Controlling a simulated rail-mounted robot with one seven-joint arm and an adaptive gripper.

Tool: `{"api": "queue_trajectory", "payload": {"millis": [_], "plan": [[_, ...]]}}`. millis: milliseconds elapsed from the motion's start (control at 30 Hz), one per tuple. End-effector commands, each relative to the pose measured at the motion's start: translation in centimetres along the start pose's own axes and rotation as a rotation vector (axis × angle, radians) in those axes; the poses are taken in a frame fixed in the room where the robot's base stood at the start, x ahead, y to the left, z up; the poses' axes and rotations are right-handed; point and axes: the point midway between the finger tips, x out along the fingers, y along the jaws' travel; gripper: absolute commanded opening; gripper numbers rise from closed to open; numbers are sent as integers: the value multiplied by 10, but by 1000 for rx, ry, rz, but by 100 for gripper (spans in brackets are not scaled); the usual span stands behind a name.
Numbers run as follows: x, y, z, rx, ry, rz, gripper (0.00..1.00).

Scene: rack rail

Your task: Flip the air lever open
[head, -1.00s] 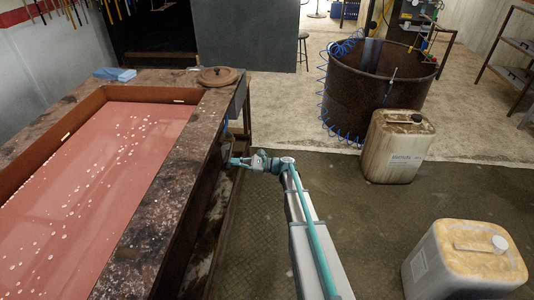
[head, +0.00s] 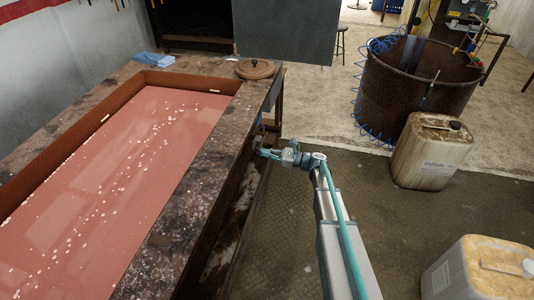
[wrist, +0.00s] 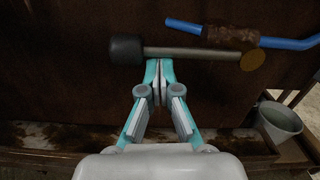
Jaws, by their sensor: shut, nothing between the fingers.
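What looks like the air lever (wrist: 190,53) is a thin metal rod lying roughly level in the wrist view, with a black knob (wrist: 125,48) at its left end. Its right end is by a round brownish disc (wrist: 252,61). My gripper (wrist: 159,82) is shut and empty, its fingertips just below the rod near the knob. I cannot tell whether they touch it. In the head view my gripper (head: 262,153) is at the side of the workbench, and the lever is too small to make out.
A blue pipe (wrist: 285,43) with a rusty fitting (wrist: 230,37) runs above the rod's right end. A pale bucket (wrist: 279,121) stands at lower right. The bench (head: 190,178) holds a red-filled basin. A canister (head: 430,150) stands right of my arm, with clear floor between.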

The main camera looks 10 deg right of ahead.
Motion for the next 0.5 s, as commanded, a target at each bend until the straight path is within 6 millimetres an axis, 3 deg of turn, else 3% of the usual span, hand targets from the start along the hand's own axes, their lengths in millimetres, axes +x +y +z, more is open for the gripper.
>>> {"api": "queue_trajectory", "payload": {"millis": [267, 500], "plan": [[0, 1, 2, -2, -9, 2, 0], [-4, 2, -26, 0, -4, 2, 0]]}}
